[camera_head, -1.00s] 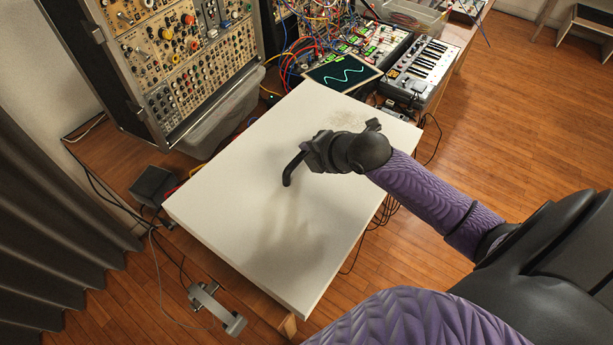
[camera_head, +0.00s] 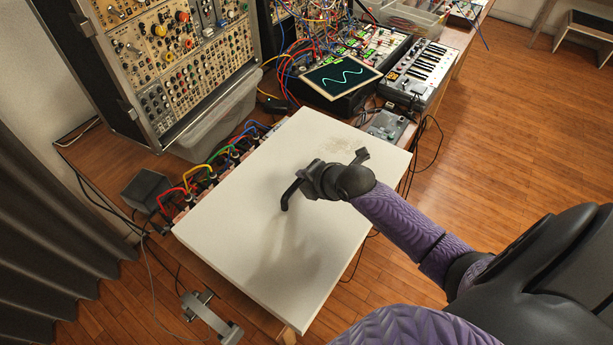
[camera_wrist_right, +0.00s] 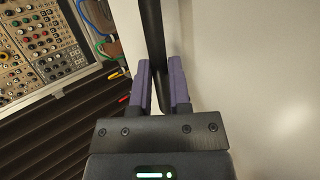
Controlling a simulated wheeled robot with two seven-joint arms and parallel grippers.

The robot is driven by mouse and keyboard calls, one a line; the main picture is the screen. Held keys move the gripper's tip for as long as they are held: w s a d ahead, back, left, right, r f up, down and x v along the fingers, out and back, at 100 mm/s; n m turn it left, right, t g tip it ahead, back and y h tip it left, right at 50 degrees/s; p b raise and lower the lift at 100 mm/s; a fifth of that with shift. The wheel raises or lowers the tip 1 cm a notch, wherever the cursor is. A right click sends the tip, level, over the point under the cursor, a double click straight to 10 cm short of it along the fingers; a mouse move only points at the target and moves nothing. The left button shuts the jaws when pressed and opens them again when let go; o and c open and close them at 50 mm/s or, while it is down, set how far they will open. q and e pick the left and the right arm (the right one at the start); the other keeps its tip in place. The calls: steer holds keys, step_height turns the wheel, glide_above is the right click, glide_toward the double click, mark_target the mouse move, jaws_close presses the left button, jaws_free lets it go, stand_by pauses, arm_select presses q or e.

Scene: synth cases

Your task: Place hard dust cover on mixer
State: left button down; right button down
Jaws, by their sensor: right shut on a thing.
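The hard dust cover (camera_head: 235,215) is a large flat off-white panel with a black bar handle (camera_head: 286,200) on top. It lies over most of the bench's near part. My right gripper (camera_head: 318,181) is shut on the handle; in the right wrist view its purple fingers (camera_wrist_right: 160,85) sit on both sides of the black bar (camera_wrist_right: 152,30). What I take for the mixer (camera_head: 190,195) shows only as a strip of jacks with coloured cables along the cover's left edge; the rest is hidden beneath. I cannot tell whether the cover touches it. My left gripper is not in view.
A modular synth rack (camera_head: 180,70) stands at the upper left, with a clear plastic bin (camera_head: 215,125) beside it. A screen with a wave (camera_head: 342,75) and a small keyboard (camera_head: 421,72) stand behind the cover. A grey clamp-like bracket (camera_head: 210,318) is at the near left. Open wooden floor lies right.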

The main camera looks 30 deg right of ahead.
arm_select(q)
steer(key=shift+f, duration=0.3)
arm_select(e)
steer(key=shift+f, duration=0.35)
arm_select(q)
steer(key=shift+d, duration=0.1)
arm_select(e)
steer(key=c, duration=0.6)
jaws_free()
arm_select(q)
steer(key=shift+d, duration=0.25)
arm_select(e)
steer(key=shift+r, duration=0.35)
arm_select(q)
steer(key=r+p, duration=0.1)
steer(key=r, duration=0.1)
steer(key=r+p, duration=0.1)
steer(key=p, duration=0.1)
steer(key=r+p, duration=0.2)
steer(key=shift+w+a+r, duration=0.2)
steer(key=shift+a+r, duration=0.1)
arm_select(e)
steer(key=v, duration=1.2)
steer(key=shift+r, duration=0.3)
